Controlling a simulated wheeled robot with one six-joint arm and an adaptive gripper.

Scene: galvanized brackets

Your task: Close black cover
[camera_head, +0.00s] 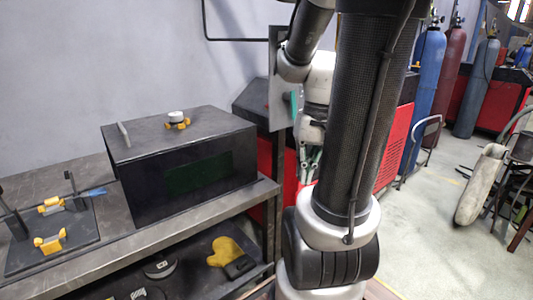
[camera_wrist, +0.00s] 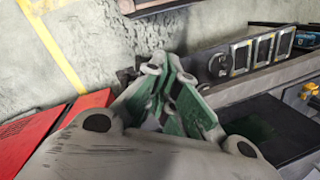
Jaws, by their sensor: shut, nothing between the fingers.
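The black box (camera_head: 150,196) stands on the metal bench, with a dark green panel on its front. Its black cover (camera_head: 210,132) lies flat across the top, with no gap that I can see. A light bar handle (camera_head: 124,134) is at the cover's left end, and a small white-and-yellow piece (camera_head: 177,120) sits on the cover. My gripper (camera_head: 310,163) is to the right of the box, apart from it and partly behind my arm. In the wrist view my gripper (camera_wrist: 168,98) has its green-sided fingers together, empty. A dark box surface (camera_wrist: 285,122) shows at right there.
A black plate (camera_head: 75,245) with yellow clamps and a blue-handled tool lies left of the box. A yellow glove (camera_head: 226,251) and dark items lie on the lower shelf. Red cabinets and gas cylinders (camera_head: 428,75) stand behind at right. Floor at right is partly open.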

